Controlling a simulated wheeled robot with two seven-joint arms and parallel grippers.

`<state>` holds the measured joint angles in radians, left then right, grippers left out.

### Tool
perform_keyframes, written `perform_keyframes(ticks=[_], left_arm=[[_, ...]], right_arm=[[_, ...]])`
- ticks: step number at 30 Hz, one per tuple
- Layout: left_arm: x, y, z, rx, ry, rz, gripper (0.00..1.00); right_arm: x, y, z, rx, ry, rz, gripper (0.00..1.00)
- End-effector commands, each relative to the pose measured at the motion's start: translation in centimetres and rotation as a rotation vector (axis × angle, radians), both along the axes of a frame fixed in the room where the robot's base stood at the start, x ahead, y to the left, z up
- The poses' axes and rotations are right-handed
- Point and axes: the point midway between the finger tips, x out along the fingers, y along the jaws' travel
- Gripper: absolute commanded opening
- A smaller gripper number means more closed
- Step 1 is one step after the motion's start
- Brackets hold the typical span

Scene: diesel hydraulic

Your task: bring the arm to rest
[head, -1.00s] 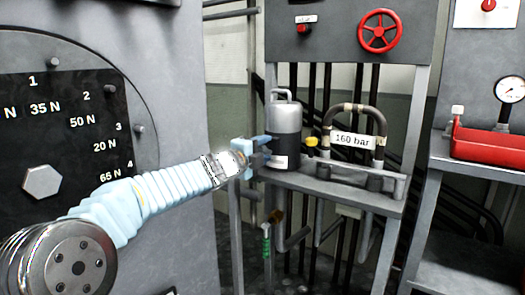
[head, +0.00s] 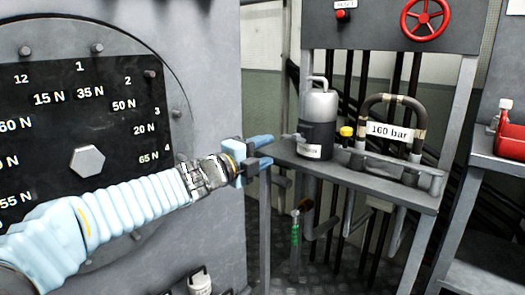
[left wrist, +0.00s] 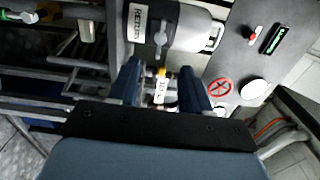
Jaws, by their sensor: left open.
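My left arm comes in from the left in the head view, in front of the grey panel with the numbered dial. My left gripper (head: 256,160) is open and empty, near the left end of the grey shelf (head: 350,183). Its two fingers also show apart in the left wrist view (left wrist: 168,88), with nothing held between them. A grey canister (head: 318,120) stands upright on the shelf, a little right of the fingertips and apart from them. My right gripper is not in view.
A hose with a "160 bar" label (head: 390,131) and a yellow knob (head: 346,131) are on the shelf. A red handwheel (head: 425,18) is above. A hex bolt (head: 87,161) sits on the dial panel at left.

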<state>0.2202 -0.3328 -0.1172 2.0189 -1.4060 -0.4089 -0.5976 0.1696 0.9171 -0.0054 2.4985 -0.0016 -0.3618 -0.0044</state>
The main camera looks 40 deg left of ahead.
Motion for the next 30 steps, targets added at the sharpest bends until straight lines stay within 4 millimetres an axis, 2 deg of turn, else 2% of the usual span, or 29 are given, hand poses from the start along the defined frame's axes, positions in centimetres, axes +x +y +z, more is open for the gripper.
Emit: perform_keyframes(ticks=[15, 17, 19, 20, 23, 26, 27, 29, 30], left_arm=[[-0.1, 0.0, -0.1, -0.001, 0.001, 0.000, 0.48], [0.2, -0.1, -0.4, -0.011, 0.008, -0.003, 0.48], [1.1, -0.6, -1.7, -0.056, 0.037, -0.011, 0.48], [1.7, -1.0, -2.6, -0.090, 0.057, -0.017, 0.48], [4.4, -2.9, -7.8, -0.263, 0.166, -0.036, 0.48], [6.9, -5.9, -15.3, -0.505, 0.328, -0.028, 0.48], [7.4, -7.3, -18.6, -0.607, 0.400, -0.013, 0.48], [7.7, -9.3, -23.5, -0.753, 0.510, 0.023, 0.48], [7.6, -10.8, -26.7, -0.848, 0.585, 0.055, 0.48]], right_arm=[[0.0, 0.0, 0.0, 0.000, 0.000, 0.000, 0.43], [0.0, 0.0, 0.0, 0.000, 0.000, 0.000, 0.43], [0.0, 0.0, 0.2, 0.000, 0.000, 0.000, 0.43], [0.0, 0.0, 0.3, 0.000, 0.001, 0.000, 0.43], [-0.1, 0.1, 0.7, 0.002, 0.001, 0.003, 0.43], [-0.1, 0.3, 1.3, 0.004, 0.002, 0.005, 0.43], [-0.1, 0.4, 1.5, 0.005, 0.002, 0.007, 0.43], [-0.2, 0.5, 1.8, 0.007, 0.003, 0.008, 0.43], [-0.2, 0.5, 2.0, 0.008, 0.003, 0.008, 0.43]])
